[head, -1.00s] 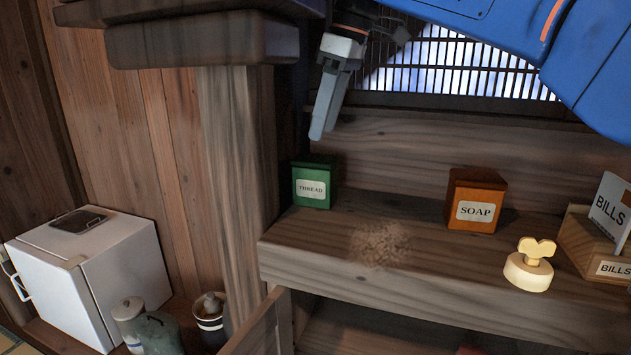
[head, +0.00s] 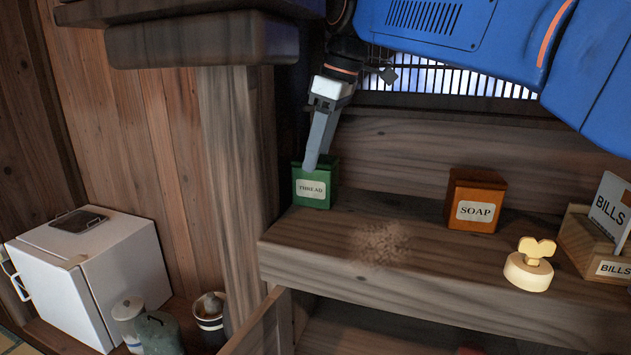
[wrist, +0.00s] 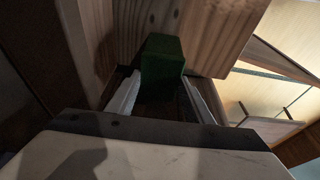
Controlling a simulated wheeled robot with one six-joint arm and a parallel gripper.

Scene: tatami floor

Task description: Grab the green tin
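The green tin (head: 314,189), labelled THREAD, stands upright at the left end of the wooden shelf (head: 350,235), close to the post. My gripper (head: 311,165) points down at it from above, with a finger overlapping the tin's top in the head view. In the wrist view the green tin (wrist: 163,57) lies ahead, between the tips of my gripper's two spread fingers (wrist: 163,88). The gripper is open. I cannot tell whether either finger touches the tin.
A wooden post (head: 238,170) stands just left of the tin. An orange SOAP tin (head: 474,202), a cream wind-up key piece (head: 530,266) and a BILLS box (head: 590,250) are further right.

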